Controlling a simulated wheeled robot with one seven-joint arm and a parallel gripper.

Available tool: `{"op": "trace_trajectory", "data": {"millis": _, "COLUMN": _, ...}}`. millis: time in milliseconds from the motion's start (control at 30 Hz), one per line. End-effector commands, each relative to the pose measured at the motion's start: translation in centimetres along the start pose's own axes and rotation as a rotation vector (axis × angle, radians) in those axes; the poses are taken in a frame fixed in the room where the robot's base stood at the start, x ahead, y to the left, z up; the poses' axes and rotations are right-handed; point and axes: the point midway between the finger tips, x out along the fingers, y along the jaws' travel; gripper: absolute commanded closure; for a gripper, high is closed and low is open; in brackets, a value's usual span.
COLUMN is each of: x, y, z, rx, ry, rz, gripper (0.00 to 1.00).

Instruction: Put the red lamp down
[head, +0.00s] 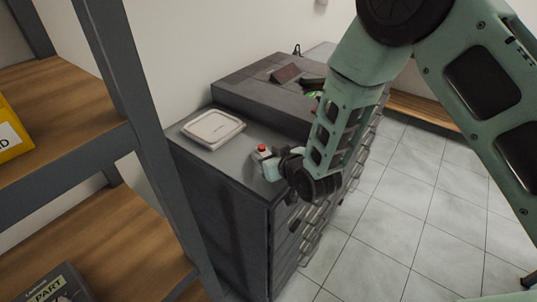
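The red lamp (262,148) shows as a small red top between the fingertips of my gripper (266,160). My gripper looks shut on it, and its fingers hide the lower part of the lamp. The gripper is over the near, lower top of the dark grey cabinet (235,165), toward its front edge. From this view I cannot tell whether the lamp touches the cabinet top.
A pale square lidded container (212,128) lies on the cabinet top, left of my gripper. A taller dark section behind carries a dark reddish item (286,73) and a green item (313,94). A wooden-shelved rack (60,105) stands at left. Tiled floor (420,190) is clear at right.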

Motion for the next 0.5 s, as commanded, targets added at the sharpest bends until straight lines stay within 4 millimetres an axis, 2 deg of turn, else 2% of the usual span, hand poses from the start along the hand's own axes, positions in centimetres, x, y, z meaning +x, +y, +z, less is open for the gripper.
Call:
{"op": "trace_trajectory", "data": {"millis": 267, "x": -0.7, "y": 0.0, "z": -0.2, "rx": 0.000, "ry": 0.000, "rz": 0.000, "gripper": 0.52}}
{"op": "trace_trajectory", "data": {"millis": 500, "x": -5.3, "y": 0.0, "z": 0.0, "rx": 0.000, "ry": 0.000, "rz": -0.001, "gripper": 0.52}}
